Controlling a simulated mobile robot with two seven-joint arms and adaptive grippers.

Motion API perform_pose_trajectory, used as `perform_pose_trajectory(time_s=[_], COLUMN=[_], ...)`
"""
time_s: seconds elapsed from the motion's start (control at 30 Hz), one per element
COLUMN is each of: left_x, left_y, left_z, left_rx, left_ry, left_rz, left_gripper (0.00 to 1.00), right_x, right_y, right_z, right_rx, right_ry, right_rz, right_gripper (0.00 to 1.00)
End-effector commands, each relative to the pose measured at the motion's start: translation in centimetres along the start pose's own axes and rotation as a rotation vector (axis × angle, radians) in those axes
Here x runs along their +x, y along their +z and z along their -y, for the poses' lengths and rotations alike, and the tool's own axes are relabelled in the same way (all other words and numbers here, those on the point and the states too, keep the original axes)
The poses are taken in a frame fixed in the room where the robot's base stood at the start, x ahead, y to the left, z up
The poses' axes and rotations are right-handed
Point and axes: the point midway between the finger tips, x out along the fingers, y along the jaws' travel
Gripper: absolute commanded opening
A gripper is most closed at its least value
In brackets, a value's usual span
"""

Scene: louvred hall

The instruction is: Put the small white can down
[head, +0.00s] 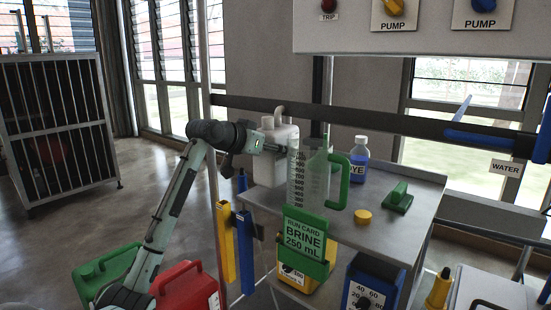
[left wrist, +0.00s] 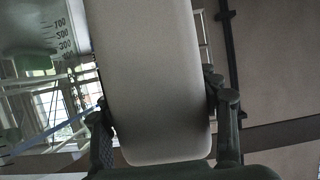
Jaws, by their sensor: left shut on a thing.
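The small white can (head: 266,172), with a handle and cap on top, is at the left end of the grey bench top (head: 385,240). My left gripper (head: 280,147) reaches in from the left and is shut on it. In the left wrist view the pale can (left wrist: 150,80) fills the space between the two fingers (left wrist: 165,135). The can looks upright. The clear measuring jug hides part of its right side, and I cannot tell whether its base touches the bench. My right gripper is not in view.
The clear jug (head: 310,185) with a green handle stands close in front of the can, by the brine card (head: 304,240). A blue-filled bottle (head: 359,160), yellow cap (head: 363,216) and green block (head: 399,197) are further right. A dark pipe (head: 380,122) runs behind. Bare bench lies between them.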

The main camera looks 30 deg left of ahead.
Motion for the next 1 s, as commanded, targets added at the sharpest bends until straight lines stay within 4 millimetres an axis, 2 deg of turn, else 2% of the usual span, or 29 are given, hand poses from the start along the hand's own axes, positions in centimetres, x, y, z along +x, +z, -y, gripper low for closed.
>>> perform_pose_trajectory(time_s=[0.17,0.47,0.5,0.67,1.0], left_x=[0.7,0.7,0.9,0.9,0.7], left_y=[1.8,2.0,2.4,2.4,2.3], left_z=[0.0,0.1,0.0,0.0,0.0], left_rx=[-0.001,0.000,-0.001,-0.001,0.000], left_ry=[0.000,-0.001,0.001,0.001,0.000], left_rz=[-0.008,-0.009,0.001,0.000,0.000], left_gripper=[0.01,0.01,0.63,0.82,0.82], right_x=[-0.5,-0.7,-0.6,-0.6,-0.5], right_y=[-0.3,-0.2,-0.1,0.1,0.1], right_z=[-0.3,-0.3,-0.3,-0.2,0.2], right_rx=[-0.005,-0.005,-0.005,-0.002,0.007], right_ry=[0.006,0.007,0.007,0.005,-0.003], right_rz=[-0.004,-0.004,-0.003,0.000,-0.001], right_gripper=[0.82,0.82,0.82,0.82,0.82])
